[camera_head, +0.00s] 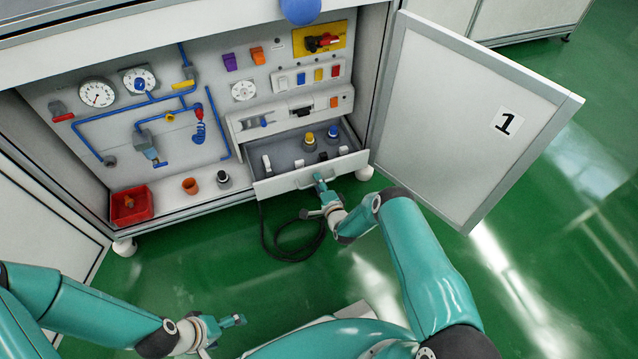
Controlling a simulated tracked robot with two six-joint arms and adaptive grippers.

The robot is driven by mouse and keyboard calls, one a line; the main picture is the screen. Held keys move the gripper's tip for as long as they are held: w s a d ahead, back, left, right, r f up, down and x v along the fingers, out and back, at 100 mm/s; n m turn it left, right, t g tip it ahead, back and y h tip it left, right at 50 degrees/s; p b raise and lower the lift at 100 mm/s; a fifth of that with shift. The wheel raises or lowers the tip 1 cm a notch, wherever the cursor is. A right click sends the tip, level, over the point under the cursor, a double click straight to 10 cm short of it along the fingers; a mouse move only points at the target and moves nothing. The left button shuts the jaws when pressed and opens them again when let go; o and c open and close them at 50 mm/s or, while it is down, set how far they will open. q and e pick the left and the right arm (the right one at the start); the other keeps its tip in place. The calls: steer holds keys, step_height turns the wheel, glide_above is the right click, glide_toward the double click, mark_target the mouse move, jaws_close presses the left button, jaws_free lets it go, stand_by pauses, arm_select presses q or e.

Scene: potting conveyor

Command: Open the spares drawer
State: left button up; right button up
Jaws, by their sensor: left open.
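The spares drawer (284,184) is pulled out from the lower right of the open cabinet, and its inside shows from above. It holds small dark and yellow-topped parts (309,142) and some white pieces. My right gripper (320,179) is at the drawer's front, at the handle; its fingers are too small to tell whether they are closed on it. The handle is partly hidden behind the gripper. My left gripper (238,321) is open and empty, low over the green floor, well away from the drawer.
The cabinet door (455,125) marked 1 stands open to the right, close to my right arm. A red bin (131,206), an orange cup (190,186) and a grey-white part (223,179) stand on the cabinet floor, left of the drawer. A dark cable (290,256) lies coiled below the drawer.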

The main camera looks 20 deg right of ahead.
steer(key=shift+d+r, duration=0.1)
steer(key=shift+d, duration=0.05)
steer(key=shift+s, duration=0.15)
steer(key=v, duration=1.1)
steer(key=shift+s, duration=0.3)
steer(key=shift+a, duration=0.2)
